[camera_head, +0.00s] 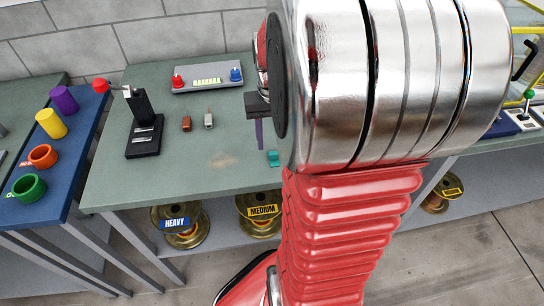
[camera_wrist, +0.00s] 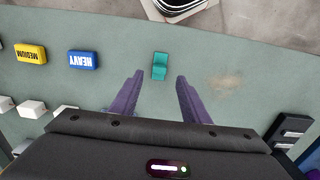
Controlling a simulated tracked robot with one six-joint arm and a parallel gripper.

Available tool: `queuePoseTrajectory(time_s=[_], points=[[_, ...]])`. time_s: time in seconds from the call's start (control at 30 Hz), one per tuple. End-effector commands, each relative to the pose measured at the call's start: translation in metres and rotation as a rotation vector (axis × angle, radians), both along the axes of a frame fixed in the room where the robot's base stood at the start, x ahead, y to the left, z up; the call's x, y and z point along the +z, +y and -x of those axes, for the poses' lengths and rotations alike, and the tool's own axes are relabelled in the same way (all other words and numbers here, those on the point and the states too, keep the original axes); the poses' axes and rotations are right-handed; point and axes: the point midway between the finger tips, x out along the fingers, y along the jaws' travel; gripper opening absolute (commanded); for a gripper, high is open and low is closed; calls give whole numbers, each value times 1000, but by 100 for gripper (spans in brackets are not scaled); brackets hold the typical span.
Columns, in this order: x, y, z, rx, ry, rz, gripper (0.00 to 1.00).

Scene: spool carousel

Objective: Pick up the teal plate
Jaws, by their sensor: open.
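The teal plate (camera_wrist: 159,66) is a small teal piece lying on the green-grey tabletop. In the wrist view it sits just beyond my gripper (camera_wrist: 158,78), roughly between the lines of the two purple fingers. The fingers are open with nothing between them. In the head view the teal plate (camera_head: 273,158) lies near the front of the table, partly beside my red and chrome arm. My gripper (camera_head: 259,132) shows there only in part, with one purple finger over the table behind the plate; my arm hides the rest.
A black stand (camera_head: 145,125) and a grey panel (camera_head: 207,77) are on the table (camera_head: 110,185). Spools labelled HEAVY (camera_head: 186,239) and MEDIUM (camera_head: 259,228) sit below.

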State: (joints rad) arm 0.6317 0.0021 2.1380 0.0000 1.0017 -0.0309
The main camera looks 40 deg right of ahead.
Motion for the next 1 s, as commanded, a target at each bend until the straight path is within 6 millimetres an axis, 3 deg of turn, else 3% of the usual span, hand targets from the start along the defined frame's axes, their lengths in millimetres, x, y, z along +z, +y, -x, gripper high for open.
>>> queuePoseTrajectory(time_s=[0.3, 0.83, 1.0], points=[[-35, 1, 3, 0, 1, -1, 42], [-36, 1, 3, 1, -1, 1, 42], [-36, 1, 3, 1, 0, 0, 32]])
